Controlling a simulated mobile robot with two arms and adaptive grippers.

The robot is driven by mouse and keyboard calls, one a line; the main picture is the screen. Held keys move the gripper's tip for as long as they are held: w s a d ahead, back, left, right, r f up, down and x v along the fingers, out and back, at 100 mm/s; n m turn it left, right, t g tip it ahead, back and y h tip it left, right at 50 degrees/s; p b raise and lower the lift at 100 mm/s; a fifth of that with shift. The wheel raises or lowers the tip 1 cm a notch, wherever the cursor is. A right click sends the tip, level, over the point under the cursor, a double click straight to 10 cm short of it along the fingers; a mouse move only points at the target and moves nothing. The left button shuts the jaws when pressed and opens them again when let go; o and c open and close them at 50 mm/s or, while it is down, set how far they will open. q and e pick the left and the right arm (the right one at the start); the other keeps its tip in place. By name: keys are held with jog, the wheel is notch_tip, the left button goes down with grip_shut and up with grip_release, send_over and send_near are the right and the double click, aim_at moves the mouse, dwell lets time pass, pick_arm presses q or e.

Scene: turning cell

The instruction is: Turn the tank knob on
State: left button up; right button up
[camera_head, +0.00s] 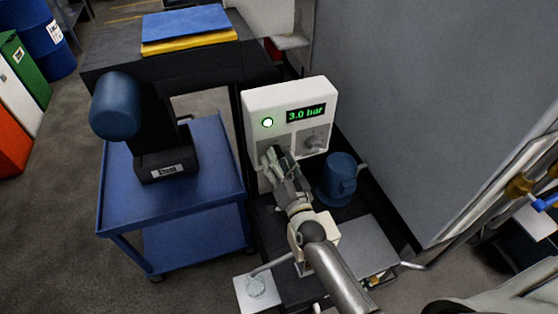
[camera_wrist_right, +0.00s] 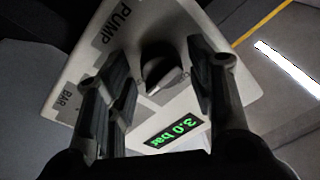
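A white control panel (camera_head: 253,103) shows a lit green lamp (camera_head: 267,122) and a display (camera_head: 306,113) reading "3.0 bar". The word "PUMP" is printed on the panel (camera_wrist_right: 85,62) there; I see no tank label. My left gripper is not in view.
A blue cart (camera_head: 200,185) with a black stand (camera_head: 165,165) is at the left of the panel. A blue motor-like cylinder (camera_head: 338,178) stands just below the panel's right. A large grey wall (camera_head: 430,110) closes the right side.

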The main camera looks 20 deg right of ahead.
jog(key=shift+r, duration=0.1)
jog(key=s+f, duration=0.1)
jog(key=s, duration=1.1)
jog(key=shift+d+f, duration=0.2)
dwell(0.3)
